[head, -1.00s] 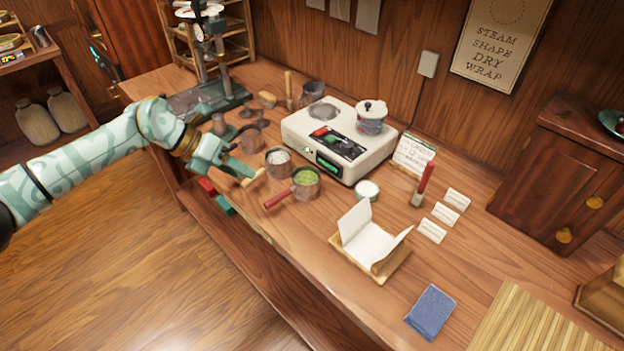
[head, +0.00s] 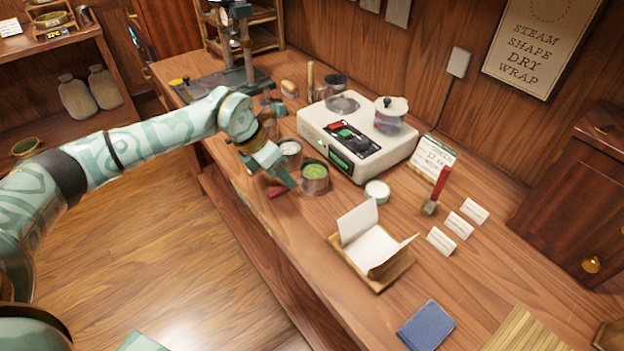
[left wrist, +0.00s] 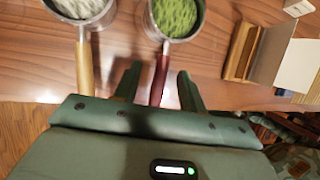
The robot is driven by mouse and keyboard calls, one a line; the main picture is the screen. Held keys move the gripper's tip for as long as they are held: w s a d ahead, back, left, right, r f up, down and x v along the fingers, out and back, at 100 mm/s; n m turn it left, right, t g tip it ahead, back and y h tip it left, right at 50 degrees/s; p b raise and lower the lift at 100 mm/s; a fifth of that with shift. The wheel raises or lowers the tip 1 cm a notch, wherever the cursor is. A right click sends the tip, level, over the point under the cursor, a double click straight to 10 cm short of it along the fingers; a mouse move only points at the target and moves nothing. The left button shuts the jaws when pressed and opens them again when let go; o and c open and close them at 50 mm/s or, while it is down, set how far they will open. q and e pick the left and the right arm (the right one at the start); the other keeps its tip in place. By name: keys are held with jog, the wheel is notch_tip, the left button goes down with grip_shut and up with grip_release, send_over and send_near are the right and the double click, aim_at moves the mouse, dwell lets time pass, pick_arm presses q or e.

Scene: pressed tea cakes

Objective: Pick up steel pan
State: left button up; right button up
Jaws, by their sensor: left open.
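A small steel pan with green leaves (head: 315,178) stands near the front edge of the wooden table, its red handle (head: 277,192) pointing to the front left. In the left wrist view the green-filled pan (left wrist: 175,17) is at the top, and its dark red handle lies between my open fingers, not clamped. My left gripper (head: 288,181) is at the handle side of this pan in the head view and hides part of the handle. A second steel pan with white contents (head: 290,153) stands just behind; its wooden handle (left wrist: 84,65) is left of my fingers. My right gripper is not seen.
A white cooker (head: 357,135) with a lidded glass pot (head: 390,114) stands behind the pans. A small white-topped tin (head: 377,191) is to the right. A wooden tray with folded paper (head: 372,243) and a blue booklet (head: 426,326) lie nearer.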

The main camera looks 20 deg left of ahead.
aim_at(313, 187)
pick_arm(q)
jog(key=b+x, duration=0.1)
jog(key=x, duration=0.3)
jog(key=shift+d+f, duration=0.25)
jog(key=shift+f, duration=0.1)
jog(key=shift+r, duration=0.15)
jog(key=shift+c, duration=0.2)
grip_shut()
jog(key=shift+r, duration=0.1)
